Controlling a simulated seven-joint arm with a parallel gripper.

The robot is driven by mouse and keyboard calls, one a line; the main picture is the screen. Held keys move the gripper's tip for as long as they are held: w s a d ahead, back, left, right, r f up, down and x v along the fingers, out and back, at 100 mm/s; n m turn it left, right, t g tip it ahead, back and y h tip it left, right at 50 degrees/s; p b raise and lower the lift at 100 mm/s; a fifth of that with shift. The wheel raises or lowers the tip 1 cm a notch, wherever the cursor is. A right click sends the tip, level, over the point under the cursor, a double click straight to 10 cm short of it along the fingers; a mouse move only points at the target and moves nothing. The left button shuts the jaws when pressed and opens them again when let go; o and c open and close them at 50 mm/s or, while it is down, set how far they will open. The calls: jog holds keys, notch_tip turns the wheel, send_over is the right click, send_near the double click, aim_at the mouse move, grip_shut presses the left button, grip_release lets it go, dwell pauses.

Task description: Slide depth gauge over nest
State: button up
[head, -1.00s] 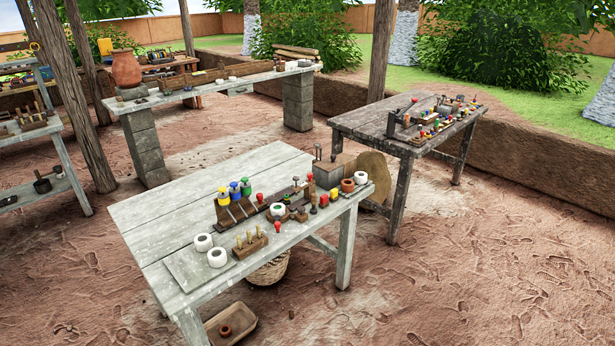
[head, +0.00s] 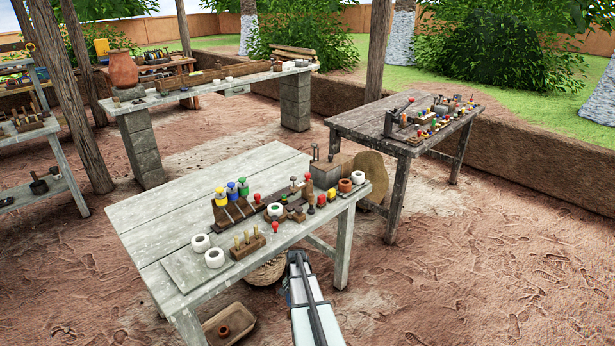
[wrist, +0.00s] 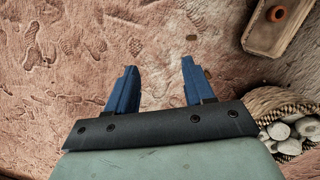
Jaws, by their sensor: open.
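A cluster of small tools stands along the front right part of the pale wooden table (head: 150,213) in the head view. A long dark rail (head: 282,198) with small fittings lies among them, near a white ring with a green centre (head: 275,209). I cannot tell for sure which piece is the depth gauge or which is the nest. My arm shows in front of the table's near edge in the head view. In the wrist view my gripper (wrist: 158,70) is open, its two blue fingers apart with only reddish ground behind them.
White rings (head: 214,258) and a peg block (head: 248,243) sit nearer the front. A basket (wrist: 280,103) and a wooden tray (wrist: 258,40) lie below.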

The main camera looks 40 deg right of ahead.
jog(key=d+r+m+t, duration=0.15)
jog(key=d+r, duration=0.35)
jog(key=d, duration=0.5)
jog(key=s+d+r+m+h, duration=0.1)
jog(key=d+r+m, duration=0.3)
jog(key=d, duration=0.7)
jog(key=d+r+m+t, duration=0.1)
jog(key=d+r, duration=0.5)
jog(key=d, duration=0.4)
notch_tip(320, 180, up, 37)
jog(key=n, duration=0.2)
send_over(308, 173)
jog(key=shift+g+h, duration=0.3)
jog(key=shift+g, duration=0.15)
jog(key=f, duration=1.4)
jog(key=shift+a, duration=0.2)
jog(key=shift+r, duration=0.1)
jog(key=shift+c, duration=0.4)
grip_shut()
